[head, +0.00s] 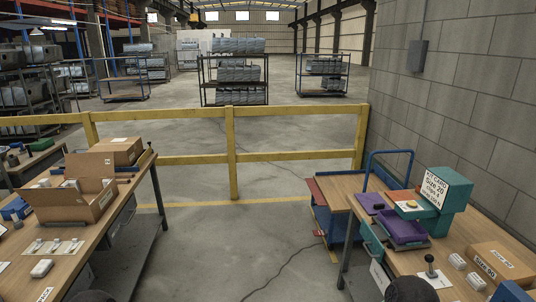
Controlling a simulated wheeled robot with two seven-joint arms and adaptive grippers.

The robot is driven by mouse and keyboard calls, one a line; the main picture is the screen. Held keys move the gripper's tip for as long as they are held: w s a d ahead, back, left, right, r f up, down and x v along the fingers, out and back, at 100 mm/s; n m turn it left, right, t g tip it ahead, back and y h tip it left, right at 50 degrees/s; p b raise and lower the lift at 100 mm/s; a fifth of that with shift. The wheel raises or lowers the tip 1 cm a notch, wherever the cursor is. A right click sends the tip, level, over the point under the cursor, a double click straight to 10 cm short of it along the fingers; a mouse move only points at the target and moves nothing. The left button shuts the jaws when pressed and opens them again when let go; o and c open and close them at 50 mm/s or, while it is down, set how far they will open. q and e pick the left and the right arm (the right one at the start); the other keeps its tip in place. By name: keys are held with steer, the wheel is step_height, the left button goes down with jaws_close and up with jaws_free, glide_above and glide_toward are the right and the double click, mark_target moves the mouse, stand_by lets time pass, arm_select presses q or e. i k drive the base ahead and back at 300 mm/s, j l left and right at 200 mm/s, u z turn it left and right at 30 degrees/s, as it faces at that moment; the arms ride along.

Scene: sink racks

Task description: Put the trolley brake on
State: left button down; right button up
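A trolley with a blue frame (322,214) and a wooden top (342,190) stands on the floor behind the right-hand bench. Its blue push handle (390,154) rises near the wall. A red strip runs along its left side, and red and yellow marks show low by the floor. The bench hides much of its lower part, and I cannot make out the brake or its position. Dark rounded shapes at the bottom edge may be parts of my arms. Neither gripper's fingers are in view.
The right bench (395,262) holds a green box, purple trays and a black-knobbed lever (430,266). The left bench (112,215) holds open cartons (76,207). A yellow rail (233,165) crosses behind. A dark cable (288,265) lies on the otherwise open floor between the benches.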

mark_target(317, 232)
steer(key=i+z, duration=0.1)
steer(key=i, duration=0.55)
steer(key=i+j+z, duration=0.15)
steer(key=i, duration=0.5)
steer(key=i+j+z, duration=0.1)
steer(key=i, duration=0.55)
steer(key=i+j+z, duration=0.1)
steer(key=i+z, duration=0.35)
steer(key=i+j+z, duration=0.25)
steer(key=i+z, duration=0.15)
steer(key=i+j+z, duration=0.7)
steer(key=j+z, duration=0.2)
steer(key=i+z, duration=0.1)
steer(key=i, duration=0.15)
